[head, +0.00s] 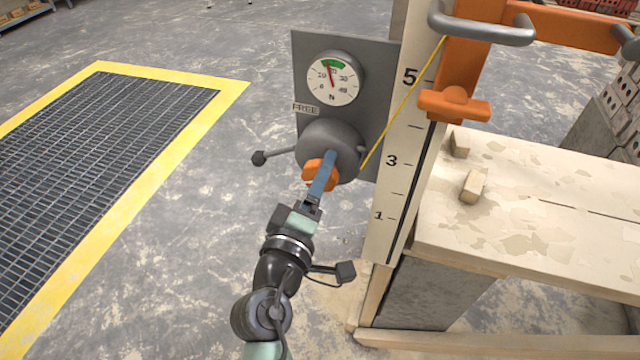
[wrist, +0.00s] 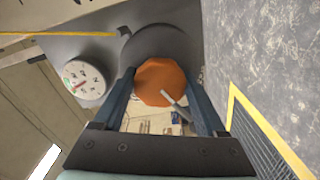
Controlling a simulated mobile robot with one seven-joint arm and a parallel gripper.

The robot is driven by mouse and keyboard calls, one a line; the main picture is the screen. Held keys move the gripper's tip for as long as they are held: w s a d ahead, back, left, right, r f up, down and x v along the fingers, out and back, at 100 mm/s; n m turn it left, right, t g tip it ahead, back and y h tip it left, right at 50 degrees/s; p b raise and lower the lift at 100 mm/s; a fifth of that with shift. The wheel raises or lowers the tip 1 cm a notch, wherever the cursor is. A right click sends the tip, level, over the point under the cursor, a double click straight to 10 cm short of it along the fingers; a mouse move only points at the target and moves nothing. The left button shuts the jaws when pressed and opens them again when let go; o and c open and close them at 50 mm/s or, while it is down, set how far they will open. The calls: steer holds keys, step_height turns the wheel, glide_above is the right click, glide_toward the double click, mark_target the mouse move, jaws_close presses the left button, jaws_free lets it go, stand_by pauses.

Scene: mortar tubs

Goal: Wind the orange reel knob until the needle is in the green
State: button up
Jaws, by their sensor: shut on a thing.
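The orange reel knob (head: 314,172) sits on the front of the round grey reel (head: 330,143), fixed to a grey upright panel. My gripper (head: 323,174) is shut on the knob; in the wrist view the orange knob (wrist: 160,82) lies between the two blue fingers. The white dial gauge (head: 345,93) is above the reel, with a green band (head: 333,63) at its top. Its red needle points up and slightly left, at or near the left part of the green; the exact spot is too small to tell. The gauge (wrist: 92,78) also shows in the wrist view.
A lever with a dark ball end (head: 259,158) sticks out left of the reel, below a FREE label (head: 306,108). A yellow line (head: 403,103) runs taut from reel up right past a numbered board (head: 385,190).

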steer(key=shift+m+b, duration=0.35)
steer(key=shift+m, duration=0.25)
steer(key=o, duration=1.3)
steer(key=v, duration=1.3)
